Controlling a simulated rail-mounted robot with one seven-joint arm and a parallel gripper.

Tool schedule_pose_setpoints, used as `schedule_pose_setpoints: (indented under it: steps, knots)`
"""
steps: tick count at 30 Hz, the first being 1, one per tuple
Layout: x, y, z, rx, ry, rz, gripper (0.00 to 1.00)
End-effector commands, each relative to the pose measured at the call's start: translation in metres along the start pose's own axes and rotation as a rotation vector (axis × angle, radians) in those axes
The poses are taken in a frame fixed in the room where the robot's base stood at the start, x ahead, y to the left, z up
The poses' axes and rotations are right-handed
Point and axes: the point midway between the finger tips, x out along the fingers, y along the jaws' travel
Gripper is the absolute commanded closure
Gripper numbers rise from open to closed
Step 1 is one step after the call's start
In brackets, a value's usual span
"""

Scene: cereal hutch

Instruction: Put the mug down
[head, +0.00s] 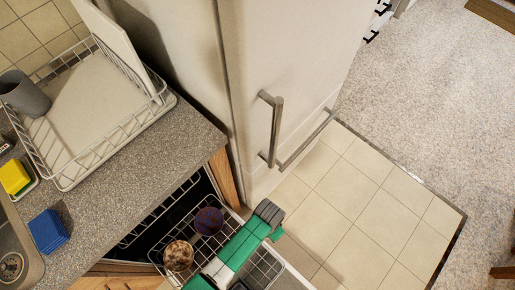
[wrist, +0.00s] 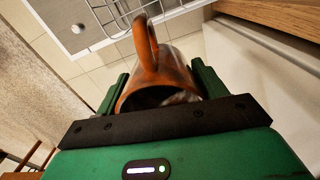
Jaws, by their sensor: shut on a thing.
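A brown-orange mug (wrist: 176,72) is between the two green fingers of my gripper (wrist: 162,84) in the wrist view. My gripper is shut on it, with a finger on each side of the body. Its open mouth faces the wrist camera and its handle points to the top of the picture. In the head view my green arm reaches over the lower middle, and I cannot make out the held mug there. A wire rack (wrist: 112,14) shows beyond the mug at the top of the wrist view.
An open dishwasher's pulled-out rack holds a purple cup (head: 209,221) and a speckled brown-white one (head: 179,256). A dish drainer (head: 68,183) with a grey mug (head: 22,93) stands on the counter (head: 130,165). A tall fridge (head: 300,60) stands behind; tiled floor (head: 365,215) is clear.

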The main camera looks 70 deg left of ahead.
Motion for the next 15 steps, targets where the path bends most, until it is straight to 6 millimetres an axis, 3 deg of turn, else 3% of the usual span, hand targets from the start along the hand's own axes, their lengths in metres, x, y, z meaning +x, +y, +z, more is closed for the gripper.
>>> schedule_pose_setpoints:
  steps: [1, 6, 10, 15]
  knots:
    - [0.046, -0.011, 0.022, -0.025, -0.006, -0.002, 0.61]
    - [0.126, -0.036, 0.085, -0.089, -0.004, -0.015, 0.61]
    - [0.163, -0.046, 0.122, -0.122, -0.004, -0.024, 0.61]
    - [0.181, -0.05, 0.144, -0.142, -0.002, -0.031, 0.61]
